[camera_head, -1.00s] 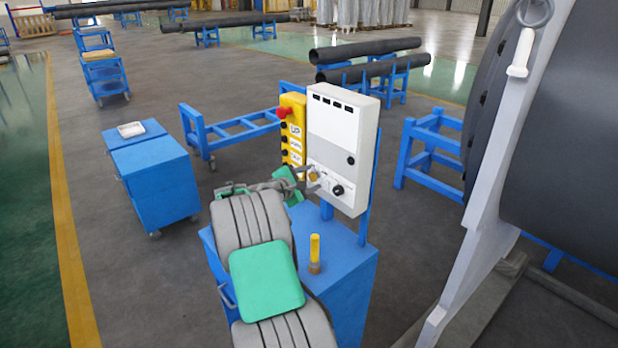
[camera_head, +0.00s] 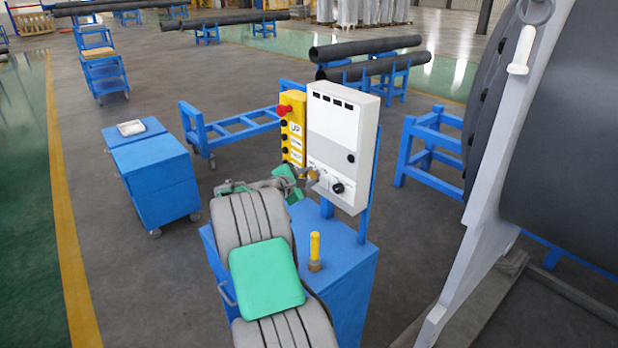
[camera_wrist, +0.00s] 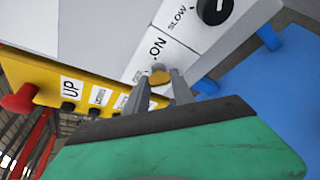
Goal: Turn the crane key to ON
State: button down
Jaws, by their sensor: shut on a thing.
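The crane key is a small yellow knob (camera_wrist: 160,77) on the lower front of the white control box (camera_head: 336,125). In the wrist view the printed ON label (camera_wrist: 157,47) is just beyond it. My gripper (camera_wrist: 160,84) is shut on the key, with one grey finger on each side of it. In the head view my gripper (camera_head: 309,176) is at the box's lower left, and the key is mostly hidden by the fingers. I cannot tell exactly which way the key points.
A yellow button panel (camera_head: 292,128) with a red knob (camera_head: 283,111) adjoins the box on the left. A black dial (camera_head: 337,188) is right of the key. A yellow-handled tool (camera_head: 315,248) stands on the blue cabinet (camera_head: 345,270) below.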

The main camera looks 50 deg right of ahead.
jog(key=shift+f, duration=0.1)
jog(key=m+h+b, duration=0.1)
jog(key=m+b, duration=0.3)
jog(key=b, duration=0.4)
jog(key=f+m+t+h+b, duration=0.1)
jog(key=m+b, duration=0.3)
jog(key=b, duration=0.5)
jog(key=m+h+b, duration=0.2)
jog(key=m+b, duration=0.2)
jog(key=b, duration=0.5)
jog(key=shift+f+t+h, duration=0.2)
jog(key=shift+t+h, duration=0.2)
jog(key=m+g+h+b, duration=0.1)
jog(key=m+b, duration=0.2)
jog(key=b, duration=0.1)
jog(key=shift+r, duration=0.15)
jog(key=shift+r+m+b, duration=0.25)
jog(key=shift+m+b, duration=0.5)
jog(key=shift+m, duration=0.15)
jog(key=shift+h, duration=0.3)
jog(key=c, duration=1.1)
grip_release()
jog(key=shift+r, duration=0.1)
